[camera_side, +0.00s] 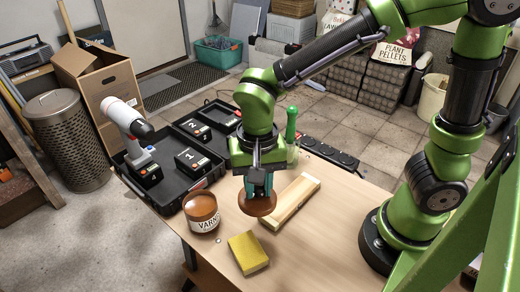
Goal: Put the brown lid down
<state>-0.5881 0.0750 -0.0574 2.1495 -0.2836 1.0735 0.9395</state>
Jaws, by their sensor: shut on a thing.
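My gripper (260,184) points down over the workbench and is shut on a round brown lid (257,204). The lid is just below the fingers, near the left end of a wooden plank. I cannot tell whether the lid touches the bench. A varnish jar (202,212) with a white label and brown contents stands on the bench to the left of the lid.
A yellow sponge (248,252) lies in front of the lid. The wooden plank (290,203) lies just right of it. A green bottle (292,130) stands behind, by a power strip (335,156). A black tool case (170,196) holding a drill (130,130) is at left. The bench's right front is clear.

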